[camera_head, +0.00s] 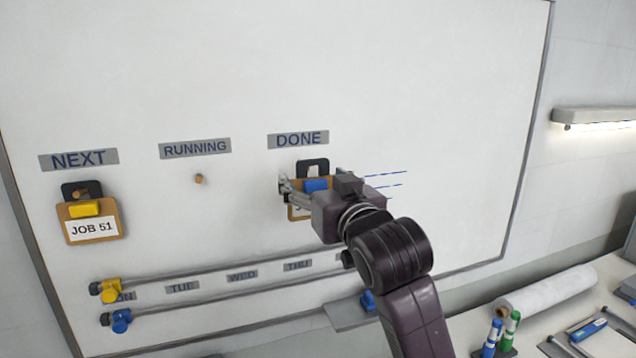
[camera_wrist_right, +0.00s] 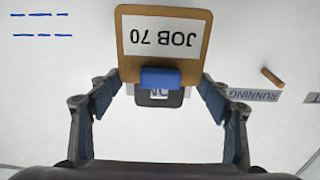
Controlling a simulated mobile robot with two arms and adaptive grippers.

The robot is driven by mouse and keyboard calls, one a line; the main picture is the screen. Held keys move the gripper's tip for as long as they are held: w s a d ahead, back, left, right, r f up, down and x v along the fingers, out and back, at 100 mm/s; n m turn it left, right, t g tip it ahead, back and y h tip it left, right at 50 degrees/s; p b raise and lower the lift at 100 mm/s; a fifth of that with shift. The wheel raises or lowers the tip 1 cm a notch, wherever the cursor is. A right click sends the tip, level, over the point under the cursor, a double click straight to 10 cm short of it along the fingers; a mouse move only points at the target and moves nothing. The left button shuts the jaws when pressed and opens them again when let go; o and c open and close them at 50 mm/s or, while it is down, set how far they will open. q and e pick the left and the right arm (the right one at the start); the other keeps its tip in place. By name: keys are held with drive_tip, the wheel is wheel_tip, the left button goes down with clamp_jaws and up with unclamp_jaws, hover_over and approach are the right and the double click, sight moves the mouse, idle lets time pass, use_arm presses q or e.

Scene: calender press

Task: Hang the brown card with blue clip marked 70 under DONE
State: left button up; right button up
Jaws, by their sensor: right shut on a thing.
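The brown card (camera_wrist_right: 165,62) reads JOB 70 and appears upside down in the right wrist view. It has a blue clip (camera_wrist_right: 160,78) and a black hanger tab (camera_head: 312,166) with a hole. My right gripper (camera_head: 312,188) is shut on the card, with one finger at each side edge. In the head view it holds the card against or close to the whiteboard, just below the DONE label (camera_head: 298,140). The gripper hides much of the card there. No peg under DONE can be made out, so I cannot tell if the tab is on one. My left gripper is not in view.
A JOB 51 card (camera_head: 92,228) with a yellow clip hangs under NEXT (camera_head: 78,159). A bare peg (camera_head: 199,179) sticks out under RUNNING (camera_head: 195,148). Rails with yellow and blue sliders (camera_head: 122,320) cross the lower board. A bench with markers and a paper roll (camera_head: 545,291) is lower right.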

drive_tip(key=shift+w+a, duration=0.25)
drive_tip(key=shift+w, duration=0.25)
drive_tip(key=shift+x, duration=1.7)
drive_tip(key=shift+w+a+f, duration=0.15)
drive_tip(key=shift+w+f, duration=0.45)
drive_tip(key=shift+w, duration=0.15)
drive_tip(key=o, duration=1.1)
